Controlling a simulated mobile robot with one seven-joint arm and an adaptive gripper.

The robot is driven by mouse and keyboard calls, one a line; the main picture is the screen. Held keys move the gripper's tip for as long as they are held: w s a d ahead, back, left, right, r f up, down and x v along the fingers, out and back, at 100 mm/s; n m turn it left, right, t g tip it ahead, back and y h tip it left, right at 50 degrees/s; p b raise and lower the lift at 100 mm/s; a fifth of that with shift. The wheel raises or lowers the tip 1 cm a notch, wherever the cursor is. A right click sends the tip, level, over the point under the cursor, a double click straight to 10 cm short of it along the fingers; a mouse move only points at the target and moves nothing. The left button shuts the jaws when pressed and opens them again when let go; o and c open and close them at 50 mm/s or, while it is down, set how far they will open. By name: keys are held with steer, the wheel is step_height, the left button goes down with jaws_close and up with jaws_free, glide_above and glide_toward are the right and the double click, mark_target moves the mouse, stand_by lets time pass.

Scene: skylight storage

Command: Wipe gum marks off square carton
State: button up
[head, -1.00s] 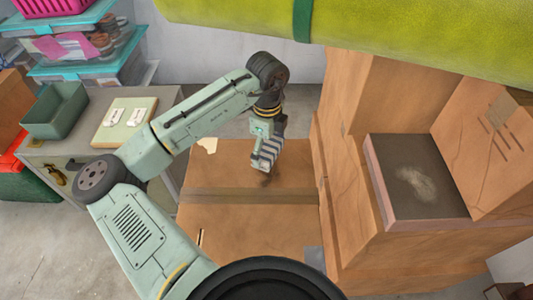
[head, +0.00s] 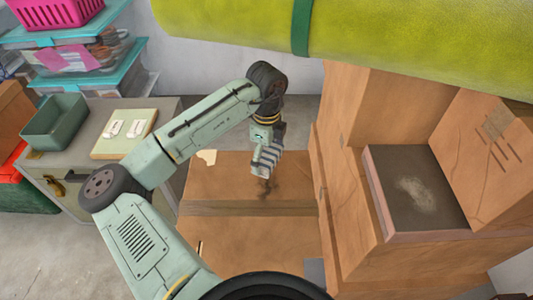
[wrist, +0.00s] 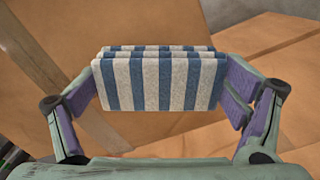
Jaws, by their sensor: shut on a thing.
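The square carton (head: 225,184) is a brown box with a tape strip (head: 235,208) across its top. Dark smudged marks (head: 268,190) show on the top, just above the tape in the head view. A pale torn patch (head: 207,157) lies near the far left corner. My gripper (head: 265,152) is above the carton, just beyond the dark marks. It is shut on a folded cloth (wrist: 160,82) with blue and white stripes, gripped at both ends in the wrist view. I cannot tell whether the cloth touches the carton.
Stacked brown boxes (head: 340,190) rise close on the right, with a dark dusty panel (head: 395,168) among them. A yellow-green roll (head: 400,40) spans overhead. On the left, a grey cabinet (head: 85,160) carries a green bin (head: 55,122) and a flat board (head: 112,148).

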mark_target(267, 170)
steer(key=shift+f+b, duration=0.5)
steer(key=shift+f, duration=0.35)
stand_by(0.9)
steer(key=shift+s, duration=0.1)
steer(key=shift+s, duration=2.8)
steer(key=shift+s, duration=2.85)
steer(key=shift+s, duration=0.1)
steer(key=shift+s, duration=2.75)
steer(key=shift+w, duration=0.1)
